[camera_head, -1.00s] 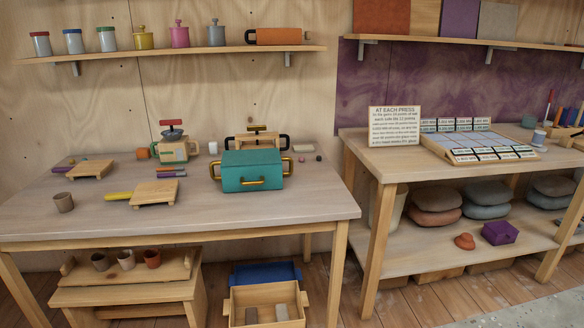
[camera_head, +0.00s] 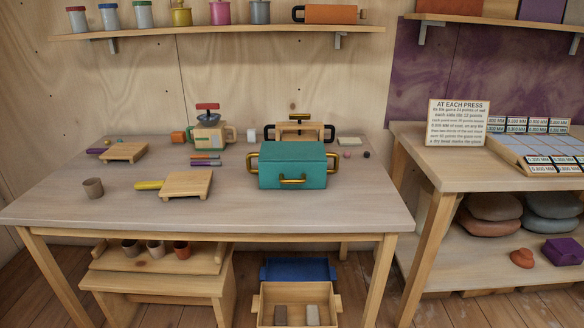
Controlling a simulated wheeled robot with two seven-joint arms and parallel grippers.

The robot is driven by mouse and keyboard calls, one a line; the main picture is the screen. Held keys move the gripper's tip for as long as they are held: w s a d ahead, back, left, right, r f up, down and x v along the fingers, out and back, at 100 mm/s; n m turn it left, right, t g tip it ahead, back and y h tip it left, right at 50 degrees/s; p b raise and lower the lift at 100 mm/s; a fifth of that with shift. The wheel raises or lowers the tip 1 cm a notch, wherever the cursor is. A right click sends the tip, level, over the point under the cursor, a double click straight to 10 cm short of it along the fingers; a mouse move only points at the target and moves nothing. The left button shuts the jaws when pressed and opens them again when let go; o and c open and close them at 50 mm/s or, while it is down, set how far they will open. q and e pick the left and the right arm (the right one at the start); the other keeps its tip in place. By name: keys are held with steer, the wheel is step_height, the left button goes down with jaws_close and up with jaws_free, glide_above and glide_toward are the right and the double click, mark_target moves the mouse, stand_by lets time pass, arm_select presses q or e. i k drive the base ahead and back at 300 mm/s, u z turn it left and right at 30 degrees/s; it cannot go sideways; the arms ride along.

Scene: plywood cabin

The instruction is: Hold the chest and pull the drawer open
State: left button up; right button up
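A teal chest (camera_head: 292,160) stands on the left table, right of its middle. Neither of my grippers is in view.
The table (camera_head: 330,215) is clear in front of the chest. A wooden press (camera_head: 299,131) stands close behind it. Left are a small wooden stand (camera_head: 188,184), a yellow-handled tool (camera_head: 148,185) and a grey cup (camera_head: 93,188). A sign (camera_head: 457,122) stands on the right table.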

mark_target(273, 175)
steer(key=z, duration=0.35)
steer(key=i, duration=1.35)
steer(key=u, duration=0.35)
